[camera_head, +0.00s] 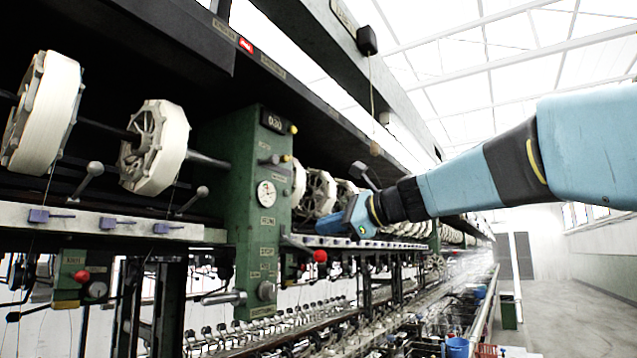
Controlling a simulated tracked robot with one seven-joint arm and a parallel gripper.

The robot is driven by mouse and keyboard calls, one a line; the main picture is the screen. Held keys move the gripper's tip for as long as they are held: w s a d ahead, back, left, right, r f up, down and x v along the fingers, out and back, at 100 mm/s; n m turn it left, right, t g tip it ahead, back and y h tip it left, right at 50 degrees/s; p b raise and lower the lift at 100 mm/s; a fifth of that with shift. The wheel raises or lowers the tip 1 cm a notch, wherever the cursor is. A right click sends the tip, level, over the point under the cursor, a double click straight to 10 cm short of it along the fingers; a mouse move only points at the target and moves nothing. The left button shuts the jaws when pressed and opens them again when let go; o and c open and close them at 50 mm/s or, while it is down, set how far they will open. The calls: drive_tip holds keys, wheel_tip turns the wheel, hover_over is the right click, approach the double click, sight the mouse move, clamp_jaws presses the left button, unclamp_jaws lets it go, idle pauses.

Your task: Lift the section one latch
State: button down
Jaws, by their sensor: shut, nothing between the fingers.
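My arm reaches in from the right, and my blue gripper (330,224) points left. It is shut with nothing seen in it. It is just right of the green gearbox column (245,215), in front of the machine rail. Small purple blocks with short levers sit on the pale rail at the left: a left one (38,215), a middle one (107,222) and a right one (161,228). Ball-ended levers stand behind them, one at left (93,169) and one nearer the column (201,191). I cannot tell which part is the section one latch.
White thread reels (154,147) line the machine above the rail. A red knob (320,256) is just below my gripper. A silver handle (222,297) juts from the column. A blue bucket (457,347) stands lower right. The aisle floor (570,290) at right is clear.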

sight(281, 160)
drive_tip(key=w+r+m+t+y, duration=0.2)
drive_tip(key=w+r+m+y, duration=0.3)
drive_tip(key=r, duration=0.8)
drive_tip(key=shift+m+h, duration=0.3)
drive_tip(key=shift+h, duration=0.2)
drive_tip(key=shift+w+f+x, duration=0.1)
drive_tip(key=shift+x, duration=2)
drive_tip(key=shift+w+f+x, duration=0.1)
drive_tip(key=shift+f+x, duration=0.05)
drive_tip(key=shift+x, duration=1.95)
drive_tip(key=shift+w+f+x, duration=0.1)
drive_tip(key=shift+w+x, duration=0.05)
drive_tip(key=shift+x, duration=1.9)
drive_tip(key=shift+d, duration=0.15)
drive_tip(key=shift+r, duration=0.2)
drive_tip(key=shift+s+r, duration=0.1)
drive_tip(key=shift+r, duration=0.2)
